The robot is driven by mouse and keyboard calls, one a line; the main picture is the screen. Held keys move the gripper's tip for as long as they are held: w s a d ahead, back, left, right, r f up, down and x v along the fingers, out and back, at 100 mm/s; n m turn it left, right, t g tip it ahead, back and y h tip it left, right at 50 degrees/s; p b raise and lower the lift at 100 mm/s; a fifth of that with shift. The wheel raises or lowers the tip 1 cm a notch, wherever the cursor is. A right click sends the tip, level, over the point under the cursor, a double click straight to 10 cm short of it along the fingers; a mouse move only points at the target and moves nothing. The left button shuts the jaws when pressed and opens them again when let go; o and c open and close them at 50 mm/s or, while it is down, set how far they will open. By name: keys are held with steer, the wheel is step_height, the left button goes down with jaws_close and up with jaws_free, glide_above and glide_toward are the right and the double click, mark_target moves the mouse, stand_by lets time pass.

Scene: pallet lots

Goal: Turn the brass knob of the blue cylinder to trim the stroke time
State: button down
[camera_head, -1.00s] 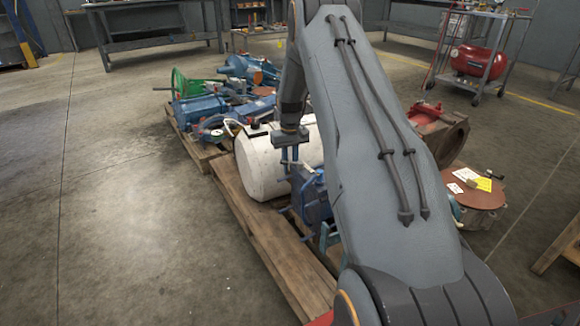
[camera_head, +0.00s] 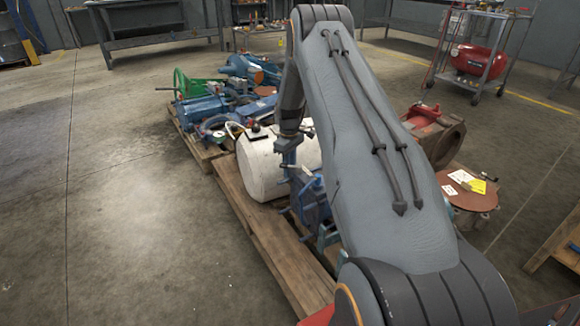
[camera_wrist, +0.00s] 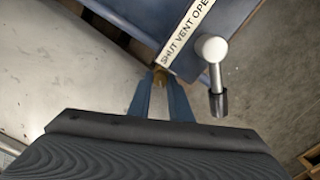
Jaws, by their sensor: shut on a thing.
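The blue cylinder (camera_head: 314,205) lies on the pallet beside a white tank, partly hidden behind my arm in the head view. In the wrist view its blue body (camera_wrist: 238,22) fills the top, with a white label strip (camera_wrist: 184,36) reading "SHUT VENT OPE", cut off by the picture edge. The small brass knob (camera_wrist: 160,74) shows at the fingertips, mostly covered by them. My gripper (camera_wrist: 160,88) points at the cylinder and is shut on the knob. In the head view my gripper (camera_head: 292,172) is over the cylinder's near left side, its tips hard to see.
A pale lever with a dark grip (camera_wrist: 215,75) stands just right of my fingers. The white tank (camera_head: 262,170) is close on the left. Open concrete floor lies left.

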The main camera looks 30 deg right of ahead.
steer(key=shift+n+p, duration=0.45)
steer(key=shift+n, duration=0.75)
steer(key=c, duration=1.6)
jaws_free()
